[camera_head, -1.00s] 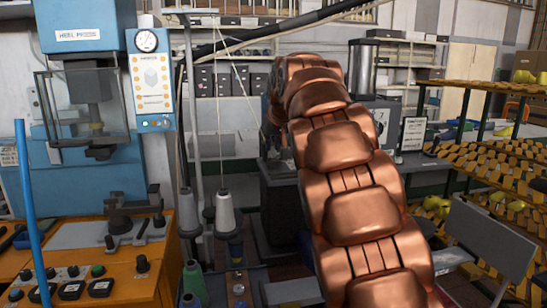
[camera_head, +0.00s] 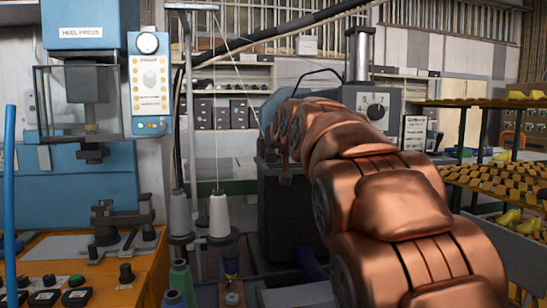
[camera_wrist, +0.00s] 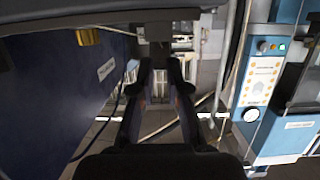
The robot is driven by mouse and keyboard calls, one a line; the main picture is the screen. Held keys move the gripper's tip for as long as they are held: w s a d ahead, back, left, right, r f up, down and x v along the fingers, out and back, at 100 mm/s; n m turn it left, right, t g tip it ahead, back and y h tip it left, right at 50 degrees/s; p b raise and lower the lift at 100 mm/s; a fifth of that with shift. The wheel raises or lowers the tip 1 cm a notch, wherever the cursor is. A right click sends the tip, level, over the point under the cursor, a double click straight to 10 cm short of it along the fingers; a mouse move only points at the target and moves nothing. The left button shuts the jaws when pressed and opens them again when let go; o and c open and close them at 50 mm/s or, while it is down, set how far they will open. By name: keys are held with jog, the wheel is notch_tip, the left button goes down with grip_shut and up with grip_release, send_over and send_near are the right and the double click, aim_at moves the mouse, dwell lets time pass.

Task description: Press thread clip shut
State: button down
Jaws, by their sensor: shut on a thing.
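My gripper (camera_wrist: 161,66) shows in the wrist view with its two dark fingers reaching up the middle. The fingertips are close to a small grey piece (camera_wrist: 157,32) that looks like the thread clip, and the fingers are shut on it. Its jaws are too dark and small to make out. In the head view my copper arm hides most of the gripper and the clip. A white thread cone (camera_head: 219,216) and a grey thread cone (camera_head: 180,214) stand left of my arm, with thin thread running up from the white one.
A blue heel press (camera_head: 85,100) with an orange control bench (camera_head: 120,285) stands at left. A blue pole (camera_head: 10,200) is at the left edge. A grey machine with a dial (camera_head: 375,104) stands behind my arm.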

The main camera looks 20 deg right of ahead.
aim_at(274, 165)
jog(key=f+t+b, duration=0.1)
jog(key=b, duration=0.2)
jog(key=f+t+b, duration=0.1)
jog(key=t+b, duration=0.1)
jog(key=b, duration=0.1)
jog(key=shift+s+a+f+h, duration=0.15)
jog(key=shift+s+f+h, duration=0.05)
jog(key=shift+s+h, duration=0.1)
jog(key=t+b, duration=0.2)
jog(key=b, duration=0.1)
jog(key=shift+s+f, duration=0.1)
jog(key=shift+f, duration=0.15)
jog(key=shift+r, duration=0.1)
jog(key=c, duration=1.2)
grip_release()
jog(key=shift+o, duration=0.2)
jog(key=shift+s, duration=0.1)
jog(key=v, duration=1.2)
jog(key=shift+a, duration=0.1)
